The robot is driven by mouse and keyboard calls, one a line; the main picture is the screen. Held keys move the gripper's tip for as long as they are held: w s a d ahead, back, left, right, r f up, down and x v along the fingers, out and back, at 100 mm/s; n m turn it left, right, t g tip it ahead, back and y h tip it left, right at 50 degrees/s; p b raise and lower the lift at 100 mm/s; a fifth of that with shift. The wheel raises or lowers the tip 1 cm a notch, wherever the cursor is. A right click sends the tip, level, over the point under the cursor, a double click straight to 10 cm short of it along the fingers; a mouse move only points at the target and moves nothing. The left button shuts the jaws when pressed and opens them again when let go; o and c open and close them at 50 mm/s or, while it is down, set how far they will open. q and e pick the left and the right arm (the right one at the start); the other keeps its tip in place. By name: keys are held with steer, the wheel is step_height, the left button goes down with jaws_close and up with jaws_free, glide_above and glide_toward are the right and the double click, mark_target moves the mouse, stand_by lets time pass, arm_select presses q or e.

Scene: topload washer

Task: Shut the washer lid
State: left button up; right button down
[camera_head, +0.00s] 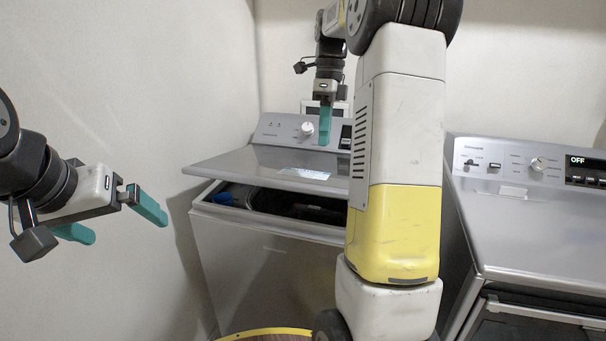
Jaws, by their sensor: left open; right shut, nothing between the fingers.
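The washer (270,270) is a grey top-loader near the middle. Its lid (235,165) is tilted low over the tub, with the front edge raised and a dark gap to the opening (300,205) below. My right gripper (325,125) is shut and empty above the rear part of the lid, in front of the control panel; whether it touches the lid I cannot tell. My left gripper (110,220) is open and empty, left of the washer and apart from it. My own arm hides the right part of the lid and washer.
A second grey appliance (530,220) with a panel reading OFF stands at the right. White walls (120,60) close in behind and at the left. A round brown surface with a yellow rim (265,333) shows at the bottom.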

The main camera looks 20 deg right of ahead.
mark_target(320, 188)
steer(key=x, duration=1.1)
